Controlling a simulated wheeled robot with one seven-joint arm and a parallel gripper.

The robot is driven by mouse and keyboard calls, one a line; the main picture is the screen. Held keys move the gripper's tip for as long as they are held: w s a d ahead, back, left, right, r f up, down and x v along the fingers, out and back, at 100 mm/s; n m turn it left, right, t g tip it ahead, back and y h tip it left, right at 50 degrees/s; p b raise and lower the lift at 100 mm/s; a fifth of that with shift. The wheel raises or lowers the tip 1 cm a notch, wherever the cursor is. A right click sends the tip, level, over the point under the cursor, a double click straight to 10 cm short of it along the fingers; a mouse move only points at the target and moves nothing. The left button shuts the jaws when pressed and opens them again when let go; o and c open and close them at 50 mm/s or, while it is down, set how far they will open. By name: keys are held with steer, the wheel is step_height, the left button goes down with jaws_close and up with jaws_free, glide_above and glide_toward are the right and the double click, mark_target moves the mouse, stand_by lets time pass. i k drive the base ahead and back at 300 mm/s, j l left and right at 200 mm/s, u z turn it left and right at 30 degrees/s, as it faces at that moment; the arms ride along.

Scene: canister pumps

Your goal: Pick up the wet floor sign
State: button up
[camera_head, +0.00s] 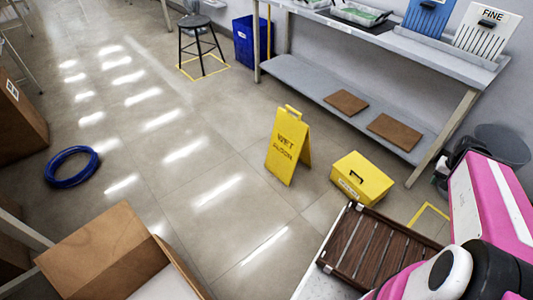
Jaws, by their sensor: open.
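The yellow wet floor sign (288,148) stands upright on the tiled floor, right of the middle of the view. It is an A-frame with a handle slot at the top and dark lettering on its face. My pink and white arm comes in at the lower right. The dark end of it, my gripper (444,170), is partly hidden behind the arm. It is open, well to the right of the sign and apart from it.
A yellow box (362,178) sits on the floor right of the sign. A grey shelf bench (350,105) stands behind. A brown slatted rack (375,250) and an open cardboard box (100,250) are in front. A blue hose coil (71,167) lies left. Floor left of the sign is clear.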

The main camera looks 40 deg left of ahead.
mark_target(290, 142)
steer(key=u, duration=1.55)
steer(key=k+j+z, duration=0.2)
steer(key=j+z, duration=0.2)
steer(key=k+j+z, duration=0.2)
steer(key=z, duration=0.2)
steer(key=j, duration=0.1)
